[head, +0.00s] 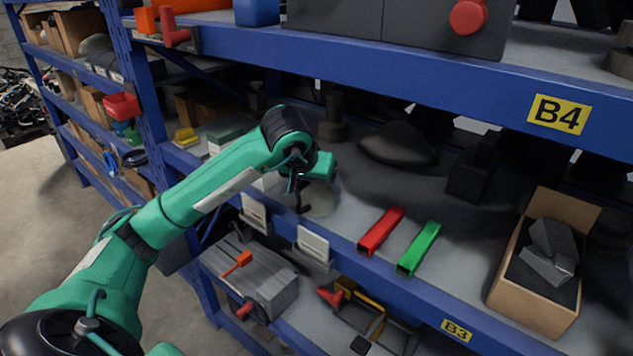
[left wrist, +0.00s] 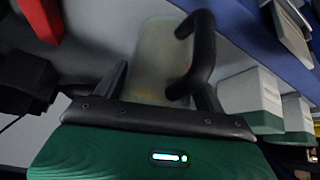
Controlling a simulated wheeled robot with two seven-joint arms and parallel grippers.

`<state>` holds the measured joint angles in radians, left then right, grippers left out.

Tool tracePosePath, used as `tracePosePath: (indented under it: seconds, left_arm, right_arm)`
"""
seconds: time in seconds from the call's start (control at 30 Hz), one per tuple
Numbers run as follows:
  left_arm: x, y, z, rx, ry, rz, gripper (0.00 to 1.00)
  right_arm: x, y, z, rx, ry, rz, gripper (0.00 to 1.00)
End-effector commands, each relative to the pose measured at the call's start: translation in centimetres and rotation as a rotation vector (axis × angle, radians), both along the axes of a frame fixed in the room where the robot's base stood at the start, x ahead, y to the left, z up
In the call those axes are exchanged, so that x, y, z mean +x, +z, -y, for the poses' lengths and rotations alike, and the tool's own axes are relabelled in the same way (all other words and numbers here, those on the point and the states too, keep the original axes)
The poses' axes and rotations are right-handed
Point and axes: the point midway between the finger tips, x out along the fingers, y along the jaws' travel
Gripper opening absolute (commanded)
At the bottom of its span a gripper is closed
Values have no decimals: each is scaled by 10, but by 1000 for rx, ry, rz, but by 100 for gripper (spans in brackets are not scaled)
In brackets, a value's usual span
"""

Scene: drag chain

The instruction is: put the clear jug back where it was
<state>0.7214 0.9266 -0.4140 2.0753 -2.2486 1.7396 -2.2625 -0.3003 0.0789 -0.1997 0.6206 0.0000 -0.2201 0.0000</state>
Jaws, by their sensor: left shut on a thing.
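The clear jug (head: 322,203) shows faintly in the head view at the middle shelf, near its front edge and partly behind my left gripper (head: 302,197). In the left wrist view the jug (left wrist: 158,62) is a cloudy see-through body with a thick black handle (left wrist: 202,50). My left gripper (left wrist: 160,92) is shut on the jug, with its dark fingers at the handle side. I cannot tell whether the jug's base touches the shelf. My right gripper is out of view.
A red bar (head: 381,231) and a green bar (head: 419,248) lie right of the jug. White label plates (head: 313,245) stand at the shelf's front edge. A cardboard box (head: 536,290) is farther right. The upper shelf (head: 400,61) hangs over this level.

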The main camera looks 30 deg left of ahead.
Motion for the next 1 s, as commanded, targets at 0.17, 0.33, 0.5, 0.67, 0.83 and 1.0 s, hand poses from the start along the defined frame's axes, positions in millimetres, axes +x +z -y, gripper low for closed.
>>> tracePosePath:
  seconds: [0.17, 0.33, 0.5, 0.67, 0.83, 1.0]
  left_arm:
    - [0, -2, 0, 0, 0, 0, 81]
    - [0, -2, 0, 0, 0, 0, 94]
    - [0, -2, 0, 0, 0, 0, 94]
    - [-2, 5, 0, 1, 0, 3, 94]
    - [-17, 27, 1, 2, 0, 7, 94]
    - [-33, 54, 2, 2, 1, 6, 94]
  right_arm:
    - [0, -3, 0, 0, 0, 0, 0]
    - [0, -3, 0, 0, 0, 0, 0]
    - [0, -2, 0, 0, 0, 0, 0]
    - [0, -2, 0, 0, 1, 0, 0]
    - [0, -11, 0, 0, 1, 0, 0]
    - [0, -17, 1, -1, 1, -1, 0]
